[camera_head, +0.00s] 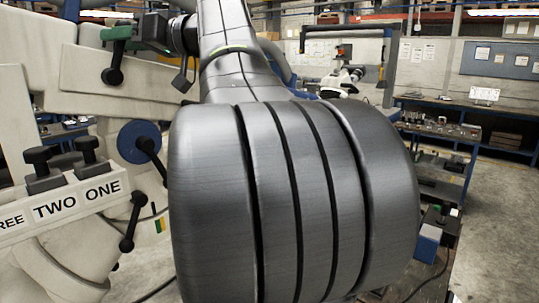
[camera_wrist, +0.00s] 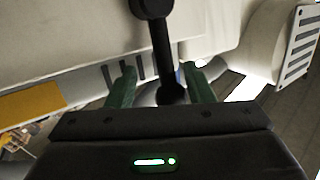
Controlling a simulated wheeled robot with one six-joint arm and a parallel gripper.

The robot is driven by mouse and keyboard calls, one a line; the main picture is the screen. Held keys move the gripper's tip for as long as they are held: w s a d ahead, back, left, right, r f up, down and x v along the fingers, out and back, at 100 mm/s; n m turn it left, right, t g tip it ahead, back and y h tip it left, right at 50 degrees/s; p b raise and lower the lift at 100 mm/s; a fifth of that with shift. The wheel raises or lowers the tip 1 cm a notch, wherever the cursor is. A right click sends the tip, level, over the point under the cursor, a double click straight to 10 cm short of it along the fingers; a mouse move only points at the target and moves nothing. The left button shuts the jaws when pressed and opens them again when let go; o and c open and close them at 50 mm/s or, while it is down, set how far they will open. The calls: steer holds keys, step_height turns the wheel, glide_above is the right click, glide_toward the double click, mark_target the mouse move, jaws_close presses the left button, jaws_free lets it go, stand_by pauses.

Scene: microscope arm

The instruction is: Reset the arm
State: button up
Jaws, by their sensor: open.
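The cream microscope arm (camera_head: 120,75) fills the left of the head view, and its pale body (camera_wrist: 60,45) spans the top of the wrist view. A black lever with knobbed ends (camera_head: 113,70) hangs from it beside my gripper (camera_head: 112,34). In the wrist view the lever (camera_wrist: 163,50) stands between the two green fingers of my gripper (camera_wrist: 159,72). The fingers are open, with a gap showing on each side of the lever. A blue round hub (camera_head: 138,141) with a black handle and another black lever (camera_head: 132,222) sit lower on the body.
A panel labelled TWO and ONE (camera_head: 72,207) carries black clamp knobs (camera_head: 88,152). My large grey arm joint hides the middle of the head view. Workbenches (camera_head: 440,130) stand behind at right. Bare floor (camera_head: 490,240) shows at lower right.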

steer(key=s+d+b, duration=0.2)
steer(key=d, duration=0.9)
steer(key=shift+d+b, duration=0.2)
steer(key=shift+b, duration=0.15)
steer(key=shift+s, duration=0.1)
steer(key=shift+s, duration=0.1)
